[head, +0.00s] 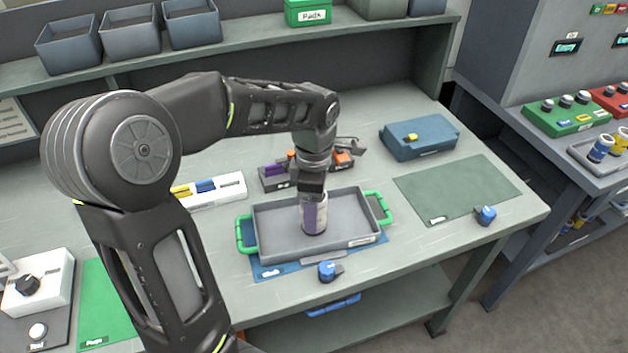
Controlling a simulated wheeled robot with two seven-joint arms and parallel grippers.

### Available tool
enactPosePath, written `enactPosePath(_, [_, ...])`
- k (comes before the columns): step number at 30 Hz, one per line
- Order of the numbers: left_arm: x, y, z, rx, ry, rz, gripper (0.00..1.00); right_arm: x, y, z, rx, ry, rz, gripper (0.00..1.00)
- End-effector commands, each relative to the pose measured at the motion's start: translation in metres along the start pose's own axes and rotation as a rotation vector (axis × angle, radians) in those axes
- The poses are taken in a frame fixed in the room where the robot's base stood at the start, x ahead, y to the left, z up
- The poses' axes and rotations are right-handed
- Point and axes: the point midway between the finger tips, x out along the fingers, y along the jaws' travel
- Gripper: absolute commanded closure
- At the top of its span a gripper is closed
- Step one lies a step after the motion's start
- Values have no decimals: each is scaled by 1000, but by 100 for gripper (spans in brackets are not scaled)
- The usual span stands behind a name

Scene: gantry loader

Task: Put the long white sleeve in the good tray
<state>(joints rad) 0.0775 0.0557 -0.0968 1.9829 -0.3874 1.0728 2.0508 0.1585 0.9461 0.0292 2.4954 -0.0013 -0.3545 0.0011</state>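A grey tray (270,249) with green handles stands on a blue mat on the table. The label on its front is too small to read, so I cannot confirm it is the good tray. My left gripper (311,197) points straight down at the sleeve from above. A greyish-purple strip, perhaps a finger, covers part of the sleeve. The far finger is hidden, so I cannot tell whether the grip is closed. My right gripper is not in view.
A blue box (420,137) and bare green mat (460,190) lie right. Blue-topped items (329,270) (486,214) are near the front edge.

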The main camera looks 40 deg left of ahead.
Motion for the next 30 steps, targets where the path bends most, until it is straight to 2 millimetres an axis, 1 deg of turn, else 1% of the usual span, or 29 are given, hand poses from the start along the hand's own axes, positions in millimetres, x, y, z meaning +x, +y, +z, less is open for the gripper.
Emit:
enactPosePath(1, [-11,1,0,0,-2,5,28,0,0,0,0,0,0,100])
enactPosePath(6, [-47,1,0,1,-1,5,28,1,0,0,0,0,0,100])
enactPosePath(9, [-66,1,0,1,-2,4,28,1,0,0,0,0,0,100])
enactPosePath(13, [-84,1,0,0,-1,2,28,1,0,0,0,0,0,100])
enactPosePath(18, [-91,0,0,1,0,0,28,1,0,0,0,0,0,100])
enactPosePath(30, [-91,0,0,0,1,0,28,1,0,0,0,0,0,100])
